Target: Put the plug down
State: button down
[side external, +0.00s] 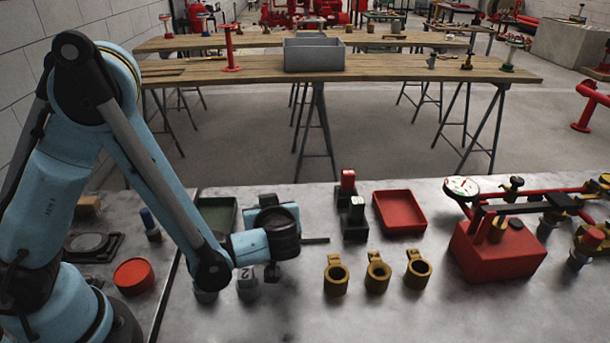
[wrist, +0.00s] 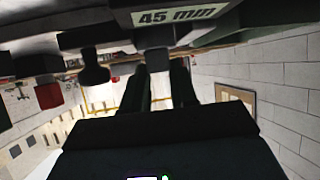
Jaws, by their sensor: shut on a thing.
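My gripper (side external: 274,228) is low over the near grey table in the side view, left of the brass ring fittings. Its fingertips are hard to make out there. In the wrist view its two dark fingers (wrist: 158,82) are shut on a small dark grey piece, which I take to be the plug (wrist: 157,60). The plug's full shape is hidden by the fingers and shadow. A dark block labelled "45 mm" (wrist: 180,15) fills the top of the wrist view, just beyond the plug. I cannot tell whether the plug touches it.
Three brass ring fittings (side external: 377,275) stand right of my gripper. Behind them are a red tray (side external: 400,212) and dark stands with red and grey tops (side external: 355,210). A grey block marked "2" (side external: 247,285) stands close below. A red pump tank (side external: 497,252) is at right.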

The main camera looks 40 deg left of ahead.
jog(key=shift+r, duration=0.1)
jog(key=shift+r, duration=4.35)
jog(key=w+d+r+m+t+h, duration=0.1)
jog(key=w+d+m+t+h, duration=0.2)
jog(key=d, duration=0.6)
jog(key=w+d+r+m+t+h, duration=0.1)
jog(key=w+d+m+h, duration=0.3)
jog(key=d, duration=0.5)
jog(key=w+d+r+m+t+h, duration=0.1)
jog(key=w+d+m+h, duration=0.25)
jog(key=d, duration=0.55)
jog(key=shift+m, duration=0.35)
jog(key=shift+w+a+f, duration=1.15)
jog(key=shift+w+f, duration=0.3)
jog(key=shift+f, duration=0.45)
jog(key=shift+w+a+f, duration=1.1)
jog(key=shift+w+f, duration=0.35)
jog(key=shift+f, duration=0.4)
jog(key=shift+w+a+f, duration=1.15)
jog(key=shift+w+f, duration=0.3)
jog(key=shift+f, duration=0.45)
jog(key=shift+f, duration=0.1)
jog(key=c, duration=0.9)
grip_release()
